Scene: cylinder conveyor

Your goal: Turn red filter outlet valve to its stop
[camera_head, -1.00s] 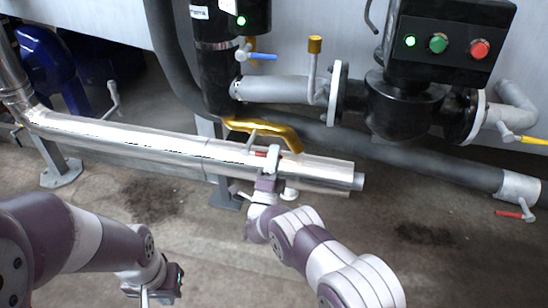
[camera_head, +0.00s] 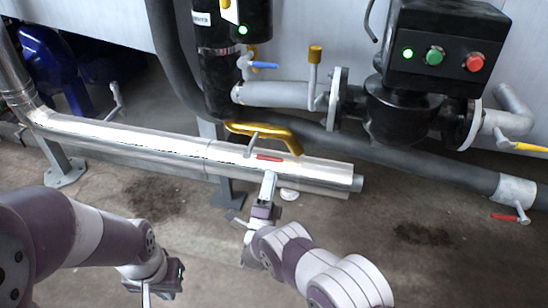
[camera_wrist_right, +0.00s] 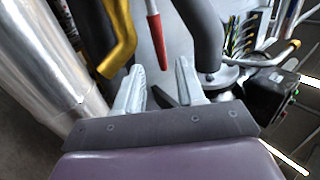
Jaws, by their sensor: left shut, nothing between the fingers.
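A red valve handle (camera_head: 269,157) lies roughly level against the shiny metal pipe, just below the yellow curved pipe. In the right wrist view the red handle (camera_wrist_right: 157,40) is ahead of the fingertips, in line with the gap between them. My right gripper (camera_head: 268,184) is just in front of the handle, apart from it. In the right wrist view its fingers (camera_wrist_right: 160,80) are spread with nothing between them. A second red-handled valve (camera_head: 507,217) sits at the far right. My left gripper (camera_head: 147,294) is low at the left, shut and empty, far from both handles.
The shiny pipe (camera_head: 120,137) runs across the middle; the yellow pipe (camera_head: 270,130) is above the handle. A blue-handled valve (camera_head: 263,65), a yellow-handled valve (camera_head: 530,147) and a black control box (camera_head: 445,40) are behind. Floor in front is clear.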

